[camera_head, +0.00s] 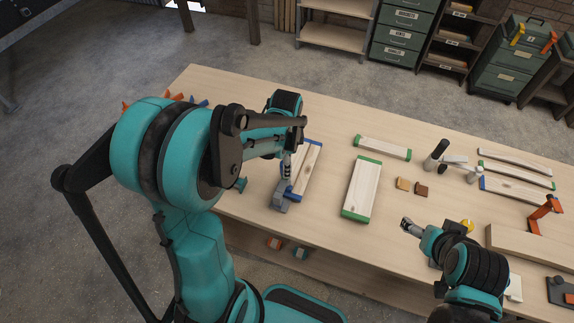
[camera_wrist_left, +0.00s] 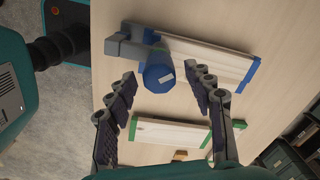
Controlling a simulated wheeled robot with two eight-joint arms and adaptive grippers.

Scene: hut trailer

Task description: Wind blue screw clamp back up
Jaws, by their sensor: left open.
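The blue screw clamp (camera_head: 281,203) is on the table beside a blue-ended board (camera_head: 308,170); in the head view only its grey lower part shows clearly. In the left wrist view its blue cylindrical handle (camera_wrist_left: 158,74) points toward the camera, and its grey body (camera_wrist_left: 125,44) lies to the upper left. My right gripper (camera_head: 406,226) is over the table, apart from the clamp.
Green-ended boards (camera_head: 361,190) lie right of the clamp, with two small blocks (camera_head: 411,187) nearby. A black-handled clamp (camera_head: 436,156) and an orange clamp (camera_head: 543,212) stand farther right. The table (camera_head: 330,245) is bare in front of the boards.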

